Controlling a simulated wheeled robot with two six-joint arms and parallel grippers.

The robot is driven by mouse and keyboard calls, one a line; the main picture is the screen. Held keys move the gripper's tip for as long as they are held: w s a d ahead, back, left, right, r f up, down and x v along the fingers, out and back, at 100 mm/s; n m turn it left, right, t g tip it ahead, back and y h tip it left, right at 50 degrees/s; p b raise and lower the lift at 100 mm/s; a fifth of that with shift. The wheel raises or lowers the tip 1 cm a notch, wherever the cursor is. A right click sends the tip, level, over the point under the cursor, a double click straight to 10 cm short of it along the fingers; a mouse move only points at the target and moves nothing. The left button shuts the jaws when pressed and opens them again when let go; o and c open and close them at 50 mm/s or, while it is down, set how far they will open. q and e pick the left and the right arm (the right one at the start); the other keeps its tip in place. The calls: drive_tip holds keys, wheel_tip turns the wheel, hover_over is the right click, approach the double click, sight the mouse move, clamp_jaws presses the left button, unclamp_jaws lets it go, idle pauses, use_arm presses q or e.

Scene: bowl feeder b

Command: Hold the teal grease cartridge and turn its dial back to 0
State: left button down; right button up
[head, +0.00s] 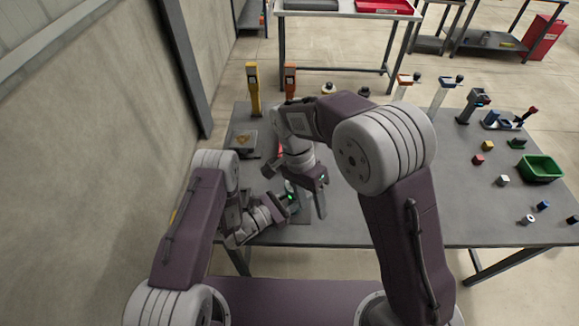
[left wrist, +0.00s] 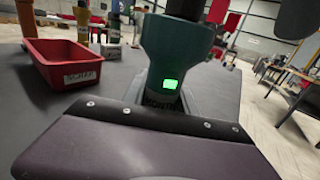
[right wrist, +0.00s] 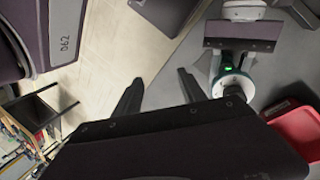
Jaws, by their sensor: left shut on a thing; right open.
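The teal grease cartridge (left wrist: 178,50) stands close in front of the left wrist camera, with a lit green display (left wrist: 170,84) and partly readable dark lettering below it. My left gripper (head: 286,200) is shut on the cartridge, low over the near left part of the table. In the right wrist view the cartridge (right wrist: 229,72) shows a pale round end (right wrist: 236,86); no dial reading can be made out. My right gripper (right wrist: 158,92) is open and empty, its fingers beside the cartridge and apart from it. In the head view my right gripper (head: 297,187) partly hides the cartridge.
A red tray labelled SCRAP (left wrist: 76,68) is near the cartridge. Yellow (head: 254,90) and orange (head: 290,80) posts stand at the back left. A green bin (head: 540,168) and several small blocks are on the right.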

sight(289, 189)
drive_tip(key=s+a+f+m+g+y, duration=0.1)
drive_tip(key=s+a+m+g+y, duration=0.2)
drive_tip(key=s+g+y, duration=0.7)
drive_tip(key=w+a+r+m+t+y, duration=0.2)
drive_tip(key=w+m+t+y, duration=0.6)
drive_tip(key=t+y, duration=0.5)
drive_tip(key=w+d+f+m+t+h, duration=0.4)
drive_tip(key=w+d+m+t+h, duration=0.3)
drive_tip(key=t, duration=0.5)
drive_tip(key=shift+y, duration=0.3)
drive_tip(key=x, duration=1)
drive_tip(key=shift+s+a, duration=0.1)
drive_tip(key=shift+a, duration=0.3)
drive_tip(key=shift+n, duration=0.3)
clamp_jaws()
